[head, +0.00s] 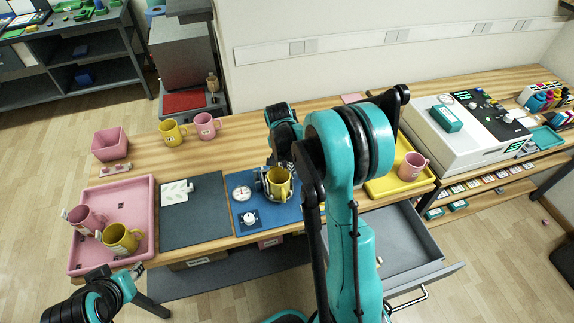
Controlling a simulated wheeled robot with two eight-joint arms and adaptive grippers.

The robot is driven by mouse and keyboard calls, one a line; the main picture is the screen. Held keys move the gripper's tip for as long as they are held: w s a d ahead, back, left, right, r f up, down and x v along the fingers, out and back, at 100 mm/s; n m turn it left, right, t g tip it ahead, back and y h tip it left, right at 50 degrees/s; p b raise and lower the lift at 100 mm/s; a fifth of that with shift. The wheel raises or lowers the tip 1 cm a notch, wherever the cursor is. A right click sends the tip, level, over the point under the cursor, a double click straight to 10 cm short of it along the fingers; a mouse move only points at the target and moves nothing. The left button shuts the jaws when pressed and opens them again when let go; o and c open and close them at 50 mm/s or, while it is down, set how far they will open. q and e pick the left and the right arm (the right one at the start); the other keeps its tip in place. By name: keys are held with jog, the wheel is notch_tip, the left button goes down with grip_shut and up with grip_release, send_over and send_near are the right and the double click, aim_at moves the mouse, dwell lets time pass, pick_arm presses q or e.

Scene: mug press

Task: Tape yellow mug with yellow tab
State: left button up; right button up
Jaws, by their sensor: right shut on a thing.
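A yellow mug (279,188) is at the right part of the blue mat (240,192), its open top toward me. My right gripper (283,166) is at the far side of this mug and appears shut on it; the forearm and upper arm partly hide the fingers. Another yellow mug (121,240) is in the pink tray, and a third yellow mug (172,133) stands at the back of the table. My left gripper (135,270) is at the lower left, just in front of the pink tray; its fingers are too small to read. I cannot make out a yellow tab.
A grey mat (192,222) bears a white card. A white round dial (241,193) lies on the blue mat. A pink mug (412,166) is in the yellow tray (383,187). An open drawer (395,247) juts out at right.

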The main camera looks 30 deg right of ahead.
jog(key=o, duration=0.7)
jog(key=shift+o, duration=0.2)
notch_tip(320, 180, up, 12)
jog(key=a, duration=0.1)
jog(key=shift+s+a, duration=0.35)
jog(key=shift+s, duration=0.05)
jog(key=shift+f, duration=0.1)
jog(key=s+a+f+n+t+b, duration=0.1)
jog(key=s+a+n+t+b, duration=0.1)
jog(key=s+a+n, duration=0.4)
jog(key=s+a+f+n+t+y+b, duration=0.1)
jog(key=s+a+n+t+b, duration=0.1)
jog(key=s+a+n+t, duration=0.2)
jog(key=s+a+n, duration=0.3)
jog(key=s, duration=0.5)
jog(key=shift+a+n+y, duration=0.3)
